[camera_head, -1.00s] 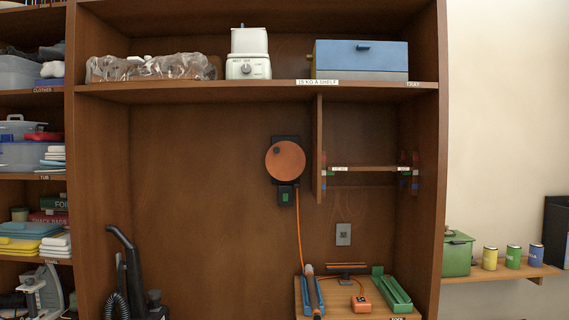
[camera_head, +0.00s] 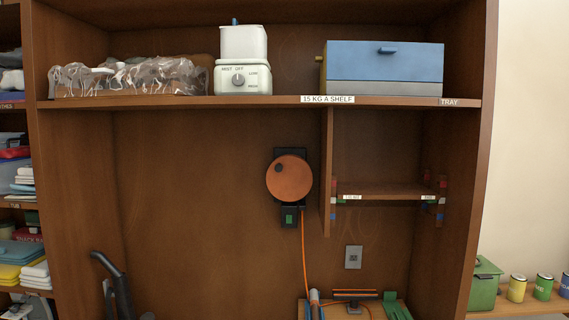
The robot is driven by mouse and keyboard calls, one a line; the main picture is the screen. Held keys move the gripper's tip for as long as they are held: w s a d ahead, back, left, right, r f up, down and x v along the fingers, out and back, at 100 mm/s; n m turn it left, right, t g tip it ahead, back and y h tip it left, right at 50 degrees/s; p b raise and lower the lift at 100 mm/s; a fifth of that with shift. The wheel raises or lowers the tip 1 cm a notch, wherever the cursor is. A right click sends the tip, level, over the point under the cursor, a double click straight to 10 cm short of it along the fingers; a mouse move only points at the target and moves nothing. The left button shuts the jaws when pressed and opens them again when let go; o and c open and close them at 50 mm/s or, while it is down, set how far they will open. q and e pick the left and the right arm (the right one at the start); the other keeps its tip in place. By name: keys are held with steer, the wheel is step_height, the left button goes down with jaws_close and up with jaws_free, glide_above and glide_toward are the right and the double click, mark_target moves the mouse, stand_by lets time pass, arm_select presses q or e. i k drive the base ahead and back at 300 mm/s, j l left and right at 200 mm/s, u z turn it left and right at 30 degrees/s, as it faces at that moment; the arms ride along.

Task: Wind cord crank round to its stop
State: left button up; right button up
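The cord reel is a round orange-brown disc (camera_head: 289,178) on a black bracket on the cabinet's back panel. A small dark knob (camera_head: 279,168), which looks like the crank handle, sits at the disc's upper left. Below the disc is a black block with a green patch (camera_head: 289,217). An orange cord (camera_head: 304,255) hangs from it down to the low bench. Neither of my grippers is in view.
A shelf (camera_head: 250,102) above holds a white appliance (camera_head: 243,78), a blue box (camera_head: 384,62) and a plastic-wrapped item (camera_head: 130,78). A vertical divider (camera_head: 327,170) and small shelf (camera_head: 385,190) stand right of the reel. A black upright tool (camera_head: 115,285) is lower left. Space before the reel is clear.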

mark_target(289, 179)
steer(key=i+l+u, duration=0.35)
steer(key=i+u, duration=0.15)
steer(key=i, duration=0.15)
steer(key=i+l+u, duration=0.7)
steer(key=k+j, duration=0.05)
steer(key=j, duration=0.05)
